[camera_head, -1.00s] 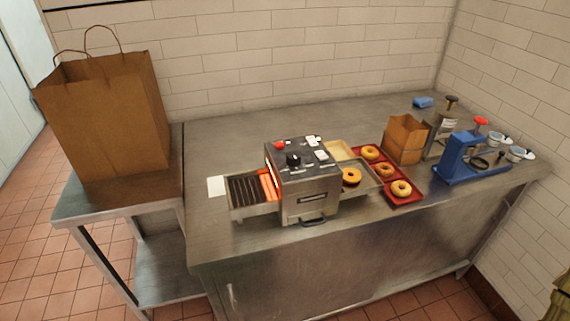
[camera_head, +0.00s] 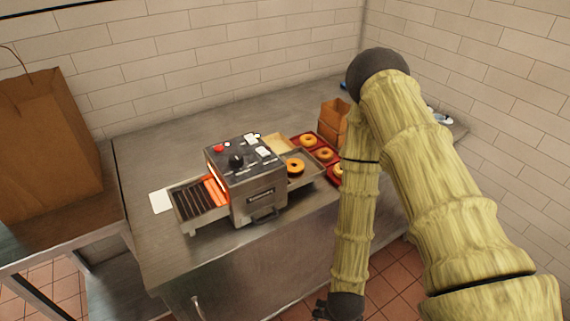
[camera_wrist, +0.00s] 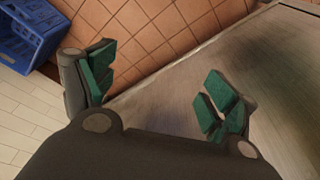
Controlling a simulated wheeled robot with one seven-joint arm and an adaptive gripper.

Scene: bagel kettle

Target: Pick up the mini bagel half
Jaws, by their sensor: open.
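Several ring-shaped bagel pieces show in the head view. One bagel piece (camera_head: 295,166) lies on the metal tray at the right side of the toaster. Others (camera_head: 308,140) (camera_head: 325,153) sit on a red tray (camera_head: 331,145) just beyond, and one is partly hidden behind my arm. I cannot tell which is the mini bagel half. My gripper (camera_wrist: 162,88) is open and empty in the wrist view, its green finger pads wide apart, with no bagel in sight. In the head view only its dark wrist end shows, low at the bottom edge, in front of the counter.
The toaster (camera_head: 245,180) stands mid-counter with a glowing slot and a rack at its left. A small brown bag (camera_head: 332,122) stands behind the red tray. A large paper bag (camera_head: 45,150) is at the left. A blue crate (camera_wrist: 35,30) shows in the wrist view.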

